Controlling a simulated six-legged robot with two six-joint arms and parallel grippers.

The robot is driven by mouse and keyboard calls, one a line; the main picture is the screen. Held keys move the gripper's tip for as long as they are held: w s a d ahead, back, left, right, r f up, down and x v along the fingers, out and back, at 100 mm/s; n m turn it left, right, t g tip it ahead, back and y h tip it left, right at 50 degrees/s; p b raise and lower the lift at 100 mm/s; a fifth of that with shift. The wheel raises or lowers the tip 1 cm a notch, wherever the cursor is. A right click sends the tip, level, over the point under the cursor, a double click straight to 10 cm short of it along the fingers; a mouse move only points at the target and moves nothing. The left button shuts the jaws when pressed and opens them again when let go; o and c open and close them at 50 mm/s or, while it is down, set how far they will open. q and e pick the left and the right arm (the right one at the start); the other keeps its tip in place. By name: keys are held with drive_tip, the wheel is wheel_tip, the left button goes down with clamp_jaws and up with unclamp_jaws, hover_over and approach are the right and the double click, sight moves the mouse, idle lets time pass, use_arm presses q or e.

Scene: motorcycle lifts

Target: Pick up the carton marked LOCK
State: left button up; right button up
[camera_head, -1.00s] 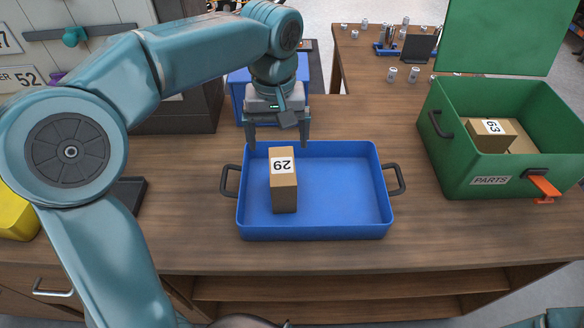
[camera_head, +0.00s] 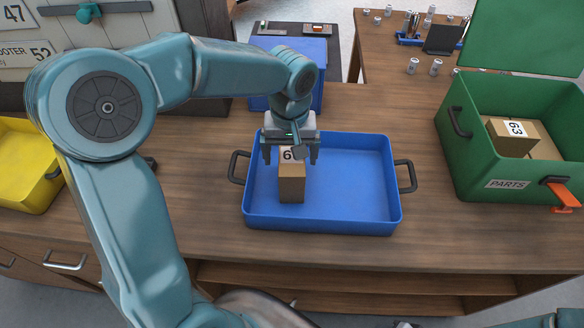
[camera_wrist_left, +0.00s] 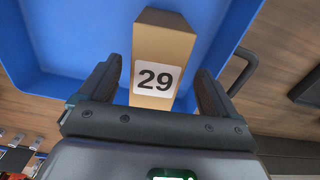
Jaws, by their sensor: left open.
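No carton in view shows the word LOCK. A brown carton with a white label reading 29 (camera_head: 291,188) stands in the left part of the blue tray (camera_head: 360,190). My left gripper (camera_head: 290,158) is open above it and partly hides its label. In the left wrist view the carton (camera_wrist_left: 160,42) lies between the two open fingers, with its 29 label facing the camera. Another brown carton, labelled 63 (camera_head: 522,142), sits in the green PARTS box (camera_head: 470,160) at the right. My right gripper is not in view.
The tray has black handles, and its right side is empty. A yellow bin (camera_head: 22,178) stands at the left and a blue bin (camera_head: 314,62) behind the tray. Small cans (camera_head: 413,66) stand at the back. Bare wood lies between the tray and the green box.

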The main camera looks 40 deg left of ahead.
use_arm(q)
drive_tip(key=f, duration=0.1)
drive_tip(key=w+f, duration=0.1)
drive_tip(key=f, duration=0.1)
drive_tip(key=f+p, duration=0.1)
drive_tip(key=f, duration=0.1)
drive_tip(key=shift+w+a, duration=0.15)
drive_tip(key=shift+a, duration=0.1)
drive_tip(key=shift+s+d+r, duration=0.15)
drive_tip(key=shift+s, duration=0.2)
drive_tip(key=shift+c, duration=0.9)
drive_tip(key=shift+w, duration=0.2)
drive_tip(key=c, duration=1)
drive_tip(key=shift+s, duration=0.1)
